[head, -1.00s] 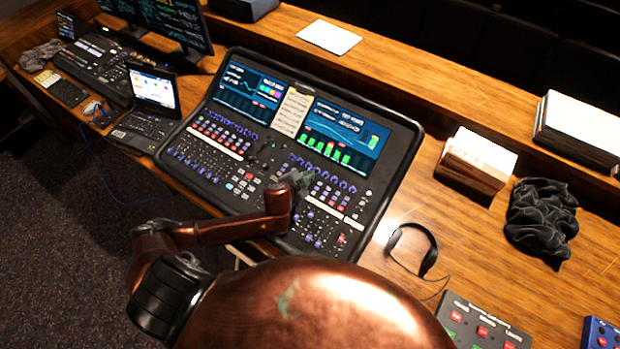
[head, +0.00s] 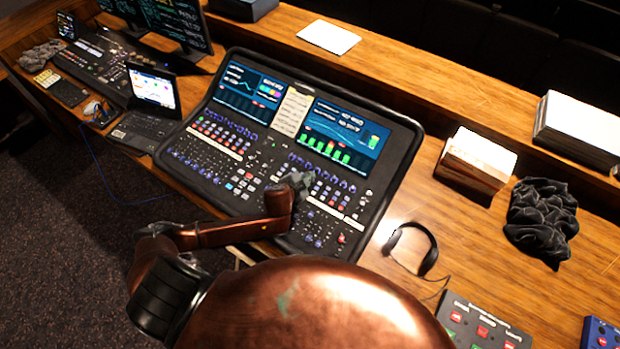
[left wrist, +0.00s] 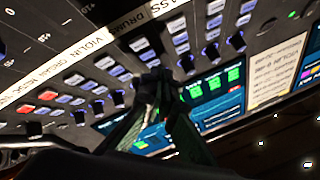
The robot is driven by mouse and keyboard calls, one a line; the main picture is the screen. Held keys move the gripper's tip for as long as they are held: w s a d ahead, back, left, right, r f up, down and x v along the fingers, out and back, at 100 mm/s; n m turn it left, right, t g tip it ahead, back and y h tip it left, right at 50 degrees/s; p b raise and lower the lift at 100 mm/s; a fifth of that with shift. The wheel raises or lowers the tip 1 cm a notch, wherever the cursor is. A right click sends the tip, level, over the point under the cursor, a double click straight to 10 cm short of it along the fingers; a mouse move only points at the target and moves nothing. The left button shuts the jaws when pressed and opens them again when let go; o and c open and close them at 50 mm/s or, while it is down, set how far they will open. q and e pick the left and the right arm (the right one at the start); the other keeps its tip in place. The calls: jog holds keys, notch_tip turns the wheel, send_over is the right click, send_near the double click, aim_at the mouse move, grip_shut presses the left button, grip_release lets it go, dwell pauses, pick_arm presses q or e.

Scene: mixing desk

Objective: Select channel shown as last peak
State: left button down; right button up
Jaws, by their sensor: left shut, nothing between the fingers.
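The mixing desk (head: 262,152) fills the middle of the head view, tilted, with rows of knobs and small coloured buttons. Its right screen (head: 346,132) shows a curve and several green bars of different heights, and its left screen (head: 247,91) shows a trace. My left gripper (head: 299,181) is shut and empty over the right-hand bank of controls, below the right screen. In the left wrist view the fingertips (left wrist: 158,84) are together among knobs and lit buttons; contact cannot be told. A white label strip (left wrist: 95,45) there reads VIOLIN and DRUMS. My right gripper is not in view.
A laptop (head: 152,92) stands left of the desk. Headphones (head: 428,252), a paper stack (head: 478,160) and a dark cloth (head: 541,218) lie to the right. A button box (head: 484,325) is at the lower right.

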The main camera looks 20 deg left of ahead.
pick_arm(q)
jog(key=shift+f, duration=0.15)
jog(key=shift+f, duration=0.2)
dwell(0.4)
dwell(0.3)
jog(key=shift+r+p, duration=0.85)
jog(key=shift+p, duration=0.1)
jog(key=r+p, duration=0.5)
jog(key=shift+s, duration=0.3)
jog(key=shift+f, duration=0.1)
